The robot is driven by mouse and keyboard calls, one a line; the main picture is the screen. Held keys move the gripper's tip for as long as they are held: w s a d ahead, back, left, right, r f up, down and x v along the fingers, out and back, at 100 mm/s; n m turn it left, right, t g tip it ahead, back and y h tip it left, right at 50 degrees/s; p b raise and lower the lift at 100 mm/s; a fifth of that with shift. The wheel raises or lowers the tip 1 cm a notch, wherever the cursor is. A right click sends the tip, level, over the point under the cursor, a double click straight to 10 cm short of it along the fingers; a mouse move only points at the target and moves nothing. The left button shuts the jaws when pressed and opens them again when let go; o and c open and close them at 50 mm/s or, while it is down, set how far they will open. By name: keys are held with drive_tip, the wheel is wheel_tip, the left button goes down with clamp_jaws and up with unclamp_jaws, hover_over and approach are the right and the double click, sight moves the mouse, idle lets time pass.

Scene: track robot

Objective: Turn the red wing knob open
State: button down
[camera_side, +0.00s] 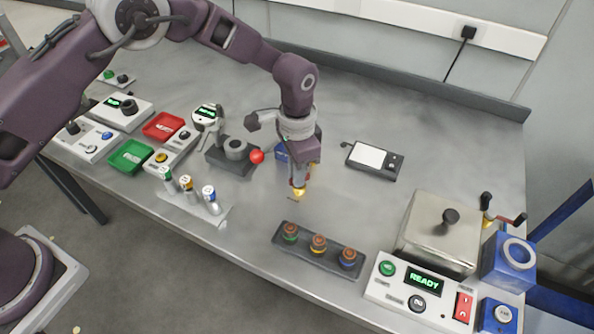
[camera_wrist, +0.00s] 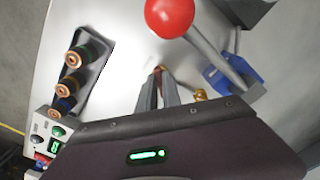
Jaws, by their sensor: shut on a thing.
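My gripper (camera_side: 299,188) points down at the middle of the table. In the wrist view its two fingers (camera_wrist: 160,76) are closed on a narrow red-orange piece (camera_wrist: 158,82), which appears to be the red wing knob. Most of it is hidden between the fingers, so its turn angle cannot be told. Brass-coloured metal (camera_side: 299,193) shows at the fingertips in the side view. A brass piece (camera_wrist: 200,94) also shows right of the fingers in the wrist view. A blue block (camera_side: 282,152) stands just behind my gripper.
A lever with a red ball (camera_side: 256,156) stands close left of my gripper; the ball (camera_wrist: 168,16) is large in the wrist view. A dark tray with several ringed cylinders (camera_side: 310,254) lies in front. A scale (camera_side: 374,161) lies to the right, with clear table between.

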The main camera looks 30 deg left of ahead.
drive_tip(key=n, duration=0.4)
drive_tip(key=shift+d+n, duration=0.1)
drive_tip(key=shift+n, duration=2.1)
drive_tip(key=c, duration=1.5)
unclamp_jaws()
drive_tip(key=shift+r, duration=0.1)
wheel_tip(320, 180, up, 7)
